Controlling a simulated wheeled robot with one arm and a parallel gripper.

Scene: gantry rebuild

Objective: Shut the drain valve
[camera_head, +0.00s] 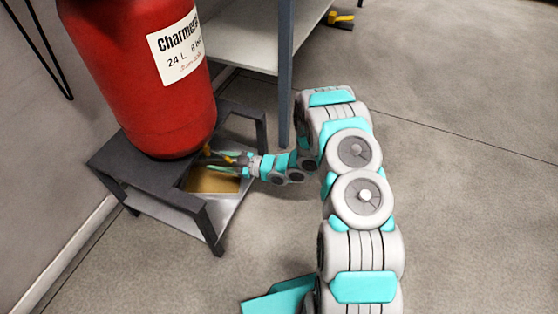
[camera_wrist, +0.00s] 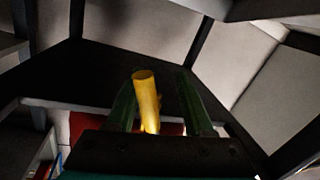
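The drain valve's yellow handle (camera_head: 229,159) shows small at the foot of the red tank (camera_head: 150,95), beside my gripper (camera_head: 232,168). In the wrist view the yellow handle (camera_wrist: 147,101) stands between the two dark green fingers of my gripper (camera_wrist: 160,100). It is nearer the left finger, and a clear gap shows on its right. The fingers are apart and not closed on it. The valve body is mostly hidden behind the tank and my gripper, so its exact setting cannot be told.
The tank rests on a dark metal stand (camera_head: 140,178). A pan (camera_head: 228,208) with yellowish-brown contents sits below. A grey shelf (camera_head: 250,45) with a dark upright post stands close behind my gripper. Another yellow-handled item (camera_head: 341,18) is at the top. The floor at right is clear.

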